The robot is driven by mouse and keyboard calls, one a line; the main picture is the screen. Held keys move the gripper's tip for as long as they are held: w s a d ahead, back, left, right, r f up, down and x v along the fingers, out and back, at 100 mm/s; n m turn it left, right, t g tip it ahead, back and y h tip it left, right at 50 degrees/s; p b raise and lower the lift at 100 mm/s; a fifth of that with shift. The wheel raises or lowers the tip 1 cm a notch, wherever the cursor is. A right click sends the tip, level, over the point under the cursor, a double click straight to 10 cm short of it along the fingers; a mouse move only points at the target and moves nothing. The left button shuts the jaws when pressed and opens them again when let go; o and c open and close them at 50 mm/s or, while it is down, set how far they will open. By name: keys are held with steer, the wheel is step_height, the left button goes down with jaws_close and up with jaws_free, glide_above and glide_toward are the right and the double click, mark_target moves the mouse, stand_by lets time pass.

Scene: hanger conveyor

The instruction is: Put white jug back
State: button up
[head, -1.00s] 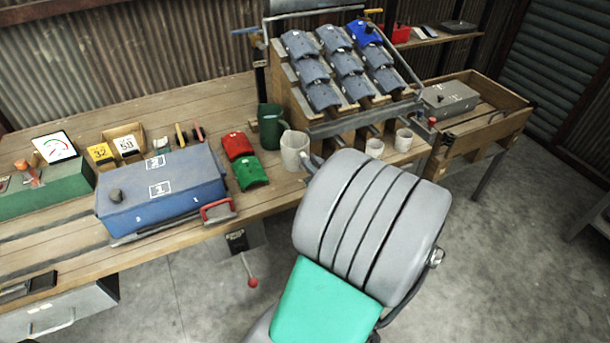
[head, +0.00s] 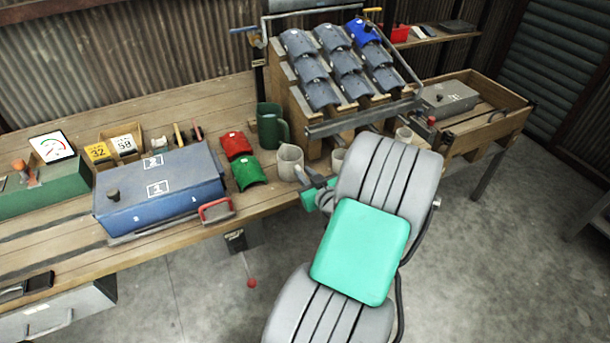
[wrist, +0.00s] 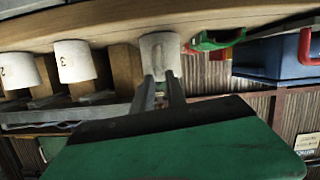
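The white jug (head: 290,162) looks upright at the bench's front edge, left of the sloped rack. I cannot tell whether its base touches the bench. In the wrist view the jug (wrist: 160,52) lies straight ahead, with its handle towards me. My gripper (head: 307,174) is at the jug's right side. In the wrist view its two narrow fingers (wrist: 162,80) are close together at the handle and seem to be shut on it. The exact contact is too small to see clearly.
Pale numbered cups (wrist: 75,62) stand along the bench edge beside the jug. A dark green jug (head: 272,127) stands behind it. Red and green curved pieces (head: 250,174) and a blue box (head: 160,190) lie left. The sloped rack (head: 310,128) stands behind to the right.

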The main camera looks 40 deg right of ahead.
steer(key=o, duration=0.3)
steer(key=shift+r, duration=0.2)
steer(key=v, duration=1.2)
steer(key=shift+f+b, duration=0.1)
steer(key=shift+b, duration=0.25)
stand_by(0.8)
